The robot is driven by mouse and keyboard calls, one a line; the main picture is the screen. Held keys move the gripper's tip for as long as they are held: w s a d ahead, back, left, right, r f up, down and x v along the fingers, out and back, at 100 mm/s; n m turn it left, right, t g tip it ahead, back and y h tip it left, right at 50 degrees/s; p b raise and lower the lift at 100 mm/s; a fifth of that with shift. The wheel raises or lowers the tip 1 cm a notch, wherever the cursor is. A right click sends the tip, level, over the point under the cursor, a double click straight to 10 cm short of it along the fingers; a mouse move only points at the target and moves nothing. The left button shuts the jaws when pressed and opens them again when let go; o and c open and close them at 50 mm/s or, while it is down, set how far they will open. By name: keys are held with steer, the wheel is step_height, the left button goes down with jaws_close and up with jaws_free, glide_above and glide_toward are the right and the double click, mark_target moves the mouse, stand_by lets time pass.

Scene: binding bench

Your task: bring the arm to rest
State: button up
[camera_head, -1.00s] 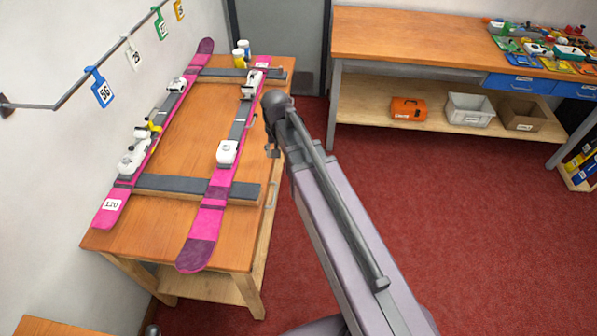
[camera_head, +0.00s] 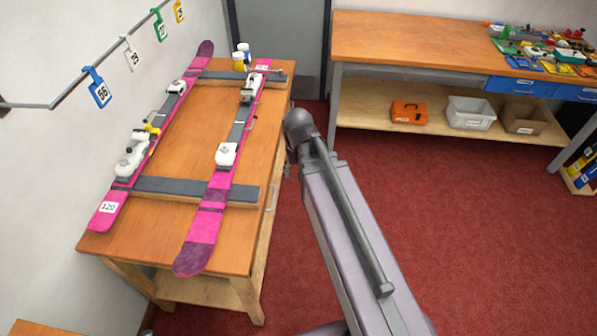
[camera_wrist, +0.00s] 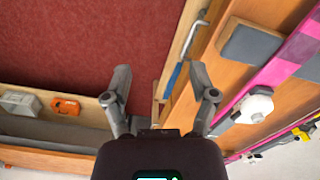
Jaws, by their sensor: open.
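My arm reaches up the middle of the head view, over the red floor beside the binding bench (camera_head: 262,215). My gripper is mostly hidden behind my own arm in that view. In the wrist view my gripper (camera_wrist: 163,85) shows with its two fingers well apart and nothing between them. Beyond the fingers are the red floor and the bench's side edge. A blue-handled tool or hook hangs at that edge. No contact with the bench shows.
Two pink skis, the left (camera_head: 160,120) and right (camera_head: 208,225), lie on dark supports on the bench. Tags (camera_head: 101,90) hang from a wall rail. A second workbench (camera_head: 410,40) holds an orange case (camera_head: 408,112) and bins (camera_head: 470,112) on its shelf. Red floor (camera_head: 470,220) is clear at right.

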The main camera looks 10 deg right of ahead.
steer(key=shift+n, duration=0.3)
steer(key=s+d, duration=0.2)
steer(key=s, duration=0.1)
steer(key=shift+s, duration=0.25)
stand_by(0.9)
steer(key=shift+c, duration=1.2)
